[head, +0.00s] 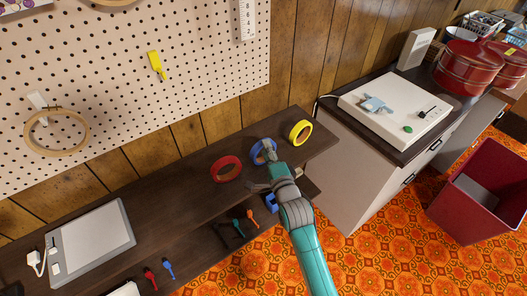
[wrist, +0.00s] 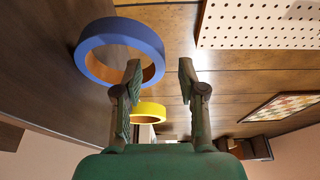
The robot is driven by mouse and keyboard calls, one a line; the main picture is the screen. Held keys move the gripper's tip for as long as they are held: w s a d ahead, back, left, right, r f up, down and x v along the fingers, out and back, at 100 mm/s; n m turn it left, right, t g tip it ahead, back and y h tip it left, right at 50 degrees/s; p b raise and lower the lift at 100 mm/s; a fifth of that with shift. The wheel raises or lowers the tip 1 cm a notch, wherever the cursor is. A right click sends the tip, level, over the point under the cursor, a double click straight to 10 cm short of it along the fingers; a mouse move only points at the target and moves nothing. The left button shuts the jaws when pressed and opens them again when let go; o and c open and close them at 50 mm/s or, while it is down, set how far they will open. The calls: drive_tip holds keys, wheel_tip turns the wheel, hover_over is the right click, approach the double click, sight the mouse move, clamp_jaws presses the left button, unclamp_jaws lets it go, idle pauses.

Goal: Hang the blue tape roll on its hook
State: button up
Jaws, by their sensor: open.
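The blue tape roll (head: 256,157) stands on the dark shelf between a red and a yellow roll. In the wrist view the blue roll (wrist: 120,30) shows as a ring with a brown inner core. My gripper (wrist: 158,82) is open and empty. Its left finger overlaps the roll's right edge in the picture; I cannot tell whether it touches. The right finger is clear of the roll. In the head view my gripper (head: 268,155) hides part of the roll. A yellow hook-like piece (head: 156,65) hangs on the pegboard; I cannot tell which hook is the blue roll's.
The red roll (head: 226,169) and yellow roll (head: 300,132) are close on either side. The pegboard (head: 100,80) rises behind, holding a wooden hoop (head: 57,152). A grey tablet (head: 95,242) lies at left. A white machine (head: 395,108) sits on the cabinet at right.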

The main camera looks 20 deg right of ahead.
drive_tip(key=shift+w+a, duration=0.15)
drive_tip(key=shift+w, duration=1.75)
